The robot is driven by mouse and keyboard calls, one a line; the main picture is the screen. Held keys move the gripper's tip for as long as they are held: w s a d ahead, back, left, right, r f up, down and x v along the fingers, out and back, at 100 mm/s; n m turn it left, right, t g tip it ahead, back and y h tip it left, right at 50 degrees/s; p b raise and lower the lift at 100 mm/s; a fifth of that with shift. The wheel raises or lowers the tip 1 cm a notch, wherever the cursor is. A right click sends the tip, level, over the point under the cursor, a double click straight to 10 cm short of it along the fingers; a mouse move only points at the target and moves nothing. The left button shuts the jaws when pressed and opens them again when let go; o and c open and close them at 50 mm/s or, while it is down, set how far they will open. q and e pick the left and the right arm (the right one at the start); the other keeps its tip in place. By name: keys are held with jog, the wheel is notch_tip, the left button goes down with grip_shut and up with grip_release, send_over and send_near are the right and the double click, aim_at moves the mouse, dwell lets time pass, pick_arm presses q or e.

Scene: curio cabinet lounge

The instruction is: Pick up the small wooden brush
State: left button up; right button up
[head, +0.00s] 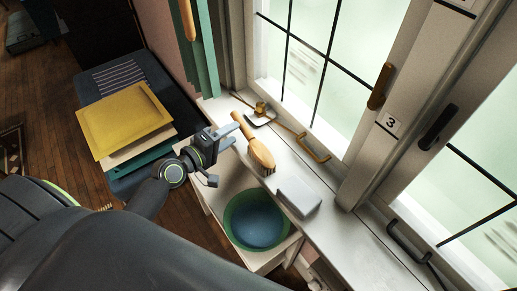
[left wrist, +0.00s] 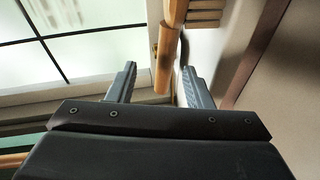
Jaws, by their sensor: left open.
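The small wooden brush (head: 261,151) lies on the white window ledge, its handle toward the upper left and its dark bristles at the lower right end. My left gripper (head: 223,155) is open just left of the brush and holds nothing. In the left wrist view, the brush's wooden handle (left wrist: 165,68) shows beyond and between the two open fingers (left wrist: 160,85), nearer the right finger. I cannot tell how far the fingertips are from it. My right gripper is not in view.
A white box (head: 299,196) sits on the ledge right of the brush. A green and blue bowl (head: 256,220) stands below it. A small dish with a gold item (head: 262,113) lies behind the brush. Windows with handles (head: 381,86) border the ledge.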

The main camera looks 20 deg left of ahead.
aim_at(244, 129)
pick_arm(q)
jog(key=shift+f+p+x, duration=0.15)
jog(key=shift+f+x, duration=0.1)
jog(key=shift+x, duration=1.25)
jog(key=shift+f+p+x, duration=0.15)
jog(key=shift+f+x, duration=0.1)
jog(key=shift+x, duration=1.25)
jog(key=shift+s+d, duration=0.1)
grip_shut()
notch_tip(244, 129, up, 9)
jog(key=p, duration=0.3)
jog(key=shift+r+p, duration=0.35)
jog(key=shift+r, duration=0.25)
